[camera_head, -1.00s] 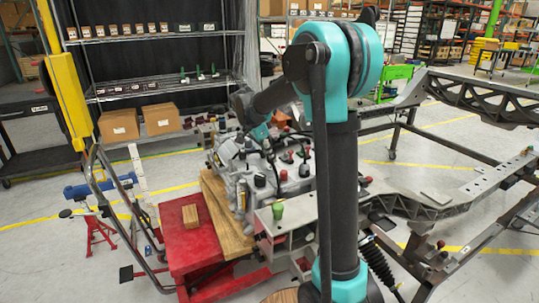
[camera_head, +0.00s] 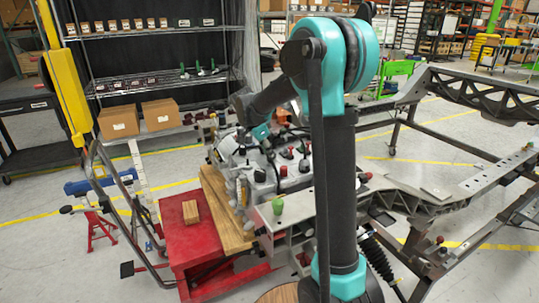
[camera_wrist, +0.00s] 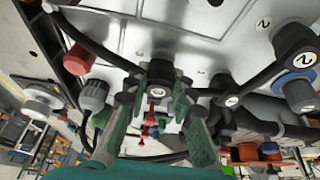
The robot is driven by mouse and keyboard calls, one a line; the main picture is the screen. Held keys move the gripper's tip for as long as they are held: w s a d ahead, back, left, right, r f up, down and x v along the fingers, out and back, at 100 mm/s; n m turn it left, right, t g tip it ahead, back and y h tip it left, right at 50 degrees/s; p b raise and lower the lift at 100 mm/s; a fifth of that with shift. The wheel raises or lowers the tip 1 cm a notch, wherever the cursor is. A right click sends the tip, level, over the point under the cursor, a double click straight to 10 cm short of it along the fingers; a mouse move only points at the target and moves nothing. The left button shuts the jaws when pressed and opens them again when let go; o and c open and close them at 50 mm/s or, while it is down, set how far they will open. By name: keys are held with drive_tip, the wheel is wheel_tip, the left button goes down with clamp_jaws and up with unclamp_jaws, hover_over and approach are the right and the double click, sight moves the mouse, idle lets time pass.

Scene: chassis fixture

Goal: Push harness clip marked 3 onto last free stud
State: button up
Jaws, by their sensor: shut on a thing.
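In the wrist view my gripper (camera_wrist: 160,92) has its green fingers on both sides of a dark harness clip (camera_wrist: 161,70) and is shut on it. The clip is close against the light grey metal housing (camera_wrist: 205,35); whether it sits on a stud I cannot tell. Its small round label is too small to read. Another dark clip (camera_wrist: 231,98) with a round label is to its right, on a black cable. In the head view my gripper is at the engine-like assembly (camera_head: 245,165), mostly hidden by my arm and parts.
A red-capped part (camera_wrist: 78,60) and a grey ribbed connector (camera_wrist: 94,95) are left of the fingers. A blue-ringed connector (camera_wrist: 297,82) and a black connector (camera_wrist: 294,37) are at right. Black cables cross nearby. A red cart (camera_head: 190,240) carries a wooden block (camera_head: 190,211).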

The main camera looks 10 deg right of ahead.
drive_tip(key=shift+f, duration=0.35)
drive_tip(key=o, duration=0.9)
drive_tip(key=shift+r, duration=3)
